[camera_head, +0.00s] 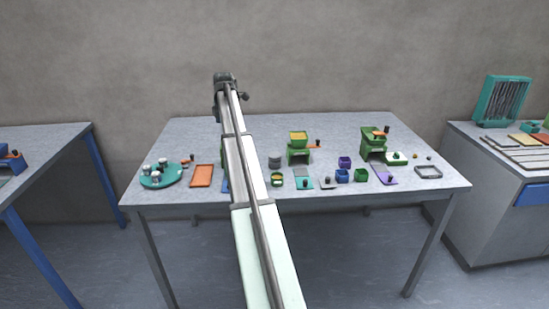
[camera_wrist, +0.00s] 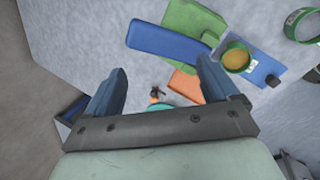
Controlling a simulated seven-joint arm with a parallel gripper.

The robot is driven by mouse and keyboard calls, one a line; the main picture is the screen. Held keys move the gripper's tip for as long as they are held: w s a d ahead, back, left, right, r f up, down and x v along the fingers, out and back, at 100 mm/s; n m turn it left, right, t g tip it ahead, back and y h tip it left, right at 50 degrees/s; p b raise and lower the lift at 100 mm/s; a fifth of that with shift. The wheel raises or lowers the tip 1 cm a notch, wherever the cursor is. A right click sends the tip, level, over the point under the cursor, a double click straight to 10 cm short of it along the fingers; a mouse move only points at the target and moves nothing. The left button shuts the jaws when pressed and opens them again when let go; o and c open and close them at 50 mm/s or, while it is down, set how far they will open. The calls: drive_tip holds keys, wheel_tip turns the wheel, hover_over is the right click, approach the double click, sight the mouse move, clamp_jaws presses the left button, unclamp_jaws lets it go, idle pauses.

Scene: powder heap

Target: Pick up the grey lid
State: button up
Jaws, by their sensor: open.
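A small light-grey flat piece with a dark knob (camera_head: 327,184), which looks like the grey lid, lies near the front edge of the table, right of centre. I cannot be sure it is the lid. I cannot make it out in the wrist view. My gripper (camera_wrist: 158,82) is open with two blue fingers apart and nothing between them. In the head view the end of my arm stands high above the table's back left part, well away from the grey piece; its fingers are not clear there.
The table (camera_head: 350,128) holds a teal round tray (camera_head: 172,181) with several cups, an orange tray (camera_head: 202,176), two green hoppers (camera_head: 299,153) (camera_head: 371,147) and a grey cylinder (camera_head: 274,162). Small blue and green boxes crowd the front right. The back of the table is clear.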

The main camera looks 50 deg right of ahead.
drive_tip(key=s+d+r+m+g+y, duration=0.1)
drive_tip(key=s+d+g, duration=0.1)
drive_tip(key=s+d, duration=0.5)
drive_tip(key=s+d+r+m+g+y, duration=0.1)
drive_tip(key=s+d, duration=0.3)
drive_tip(key=s, duration=0.6)
hover_over(275, 154)
drive_tip(key=f, duration=0.7)
drive_tip(key=shift+s+a+f, duration=0.15)
drive_tip(key=shift+a, duration=0.2)
drive_tip(key=shift+d+f, duration=0.15)
drive_tip(key=shift+f, duration=2.9)
drive_tip(key=c, duration=1.1)
drive_tip(key=shift+c, duration=0.2)
